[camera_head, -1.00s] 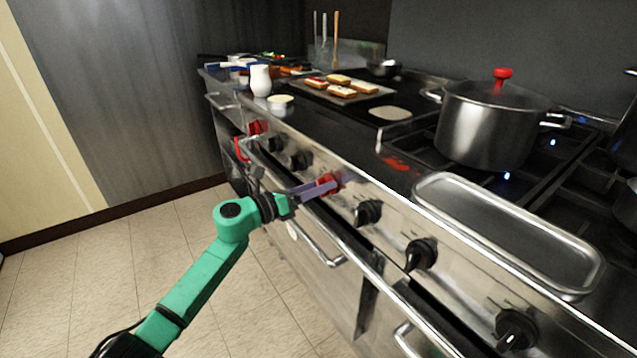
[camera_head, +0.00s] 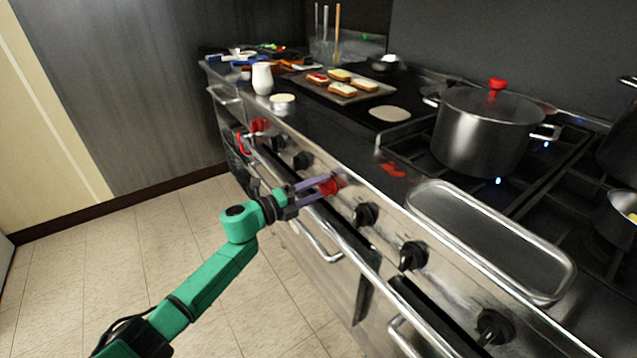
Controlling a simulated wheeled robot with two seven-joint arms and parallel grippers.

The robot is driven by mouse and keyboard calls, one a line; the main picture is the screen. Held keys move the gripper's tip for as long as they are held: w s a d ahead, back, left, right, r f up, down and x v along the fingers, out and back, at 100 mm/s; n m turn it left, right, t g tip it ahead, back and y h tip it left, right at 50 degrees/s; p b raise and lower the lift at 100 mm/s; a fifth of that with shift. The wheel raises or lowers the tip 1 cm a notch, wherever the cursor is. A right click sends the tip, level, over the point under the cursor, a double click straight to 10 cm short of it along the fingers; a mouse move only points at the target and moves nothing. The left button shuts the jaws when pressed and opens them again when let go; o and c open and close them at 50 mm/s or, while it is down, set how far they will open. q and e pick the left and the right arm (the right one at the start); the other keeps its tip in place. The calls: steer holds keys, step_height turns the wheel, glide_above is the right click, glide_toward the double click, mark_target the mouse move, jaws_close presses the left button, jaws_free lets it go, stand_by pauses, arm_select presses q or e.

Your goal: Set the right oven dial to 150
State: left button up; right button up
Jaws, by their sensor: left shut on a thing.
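My left gripper (camera_head: 320,187) reaches in from the lower left to the front panel of the stove. Its purple fingers are shut on a red oven dial (camera_head: 329,186). The fingers partly cover this dial, and I cannot read its setting. A second red dial (camera_head: 258,125) sits farther left on the same panel. My right gripper is not in view.
Several black knobs, such as one (camera_head: 366,214), line the panel. Metal handles (camera_head: 322,246) stick out below it. On top are a steel pot (camera_head: 487,131), an empty tray (camera_head: 490,245) and a tray with toast (camera_head: 325,91). The tiled floor (camera_head: 120,255) is clear.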

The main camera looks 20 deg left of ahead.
arm_select(q)
steer(key=shift+n+p, duration=0.45)
steer(key=shift+n, duration=0.45)
steer(key=o, duration=1.4)
steer(key=shift+c, duration=0.2)
steer(key=v, duration=1.4)
steer(key=shift+s+a, duration=0.2)
steer(key=shift+s, duration=0.05)
steer(key=shift+f, duration=0.1)
